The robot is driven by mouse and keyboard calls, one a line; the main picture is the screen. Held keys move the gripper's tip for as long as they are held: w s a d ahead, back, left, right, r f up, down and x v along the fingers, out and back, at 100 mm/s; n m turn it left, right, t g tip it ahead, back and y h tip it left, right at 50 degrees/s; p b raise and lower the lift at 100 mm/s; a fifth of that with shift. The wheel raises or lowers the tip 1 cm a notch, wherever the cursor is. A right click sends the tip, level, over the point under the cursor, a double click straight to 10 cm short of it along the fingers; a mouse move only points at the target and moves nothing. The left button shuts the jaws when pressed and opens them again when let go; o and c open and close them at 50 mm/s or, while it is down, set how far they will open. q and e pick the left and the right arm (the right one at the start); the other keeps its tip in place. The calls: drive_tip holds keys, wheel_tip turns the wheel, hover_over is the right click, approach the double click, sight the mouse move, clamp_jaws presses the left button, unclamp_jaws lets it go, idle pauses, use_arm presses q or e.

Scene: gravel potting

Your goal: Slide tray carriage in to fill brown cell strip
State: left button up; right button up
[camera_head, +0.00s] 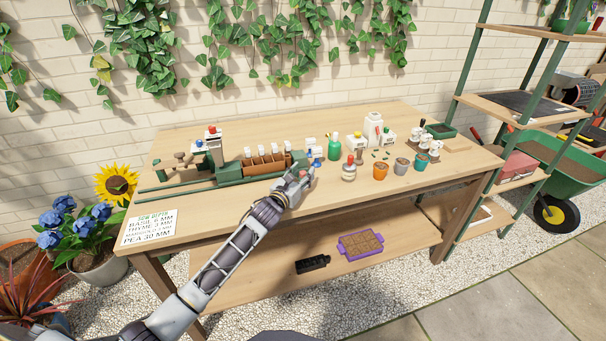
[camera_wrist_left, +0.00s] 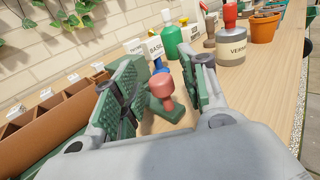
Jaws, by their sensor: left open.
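A brown cell strip (camera_head: 263,165) lies on a green rail tray on the table, with several white labels behind it. It also shows at the left of the left wrist view (camera_wrist_left: 45,138). A green station with a red knob (camera_head: 212,140) stands at the left end of the rail. My left gripper (camera_head: 299,174) is just past the right end of the strip, open. In the left wrist view, a pinkish-red knob (camera_wrist_left: 162,88) on a green base stands between its open fingers (camera_wrist_left: 164,80). I cannot tell whether either finger touches it. My right gripper is not in view.
A vermiculite-like labelled bottle (camera_head: 349,172) and an orange pot (camera_head: 380,171) stand right of my left gripper. A green bottle (camera_head: 333,147) is behind. A sowing-depth card (camera_head: 149,229) lies front left.

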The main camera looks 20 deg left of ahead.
use_arm(q)
drive_tip(key=shift+w+d, duration=0.1)
drive_tip(key=shift+w, duration=0.3)
clamp_jaws()
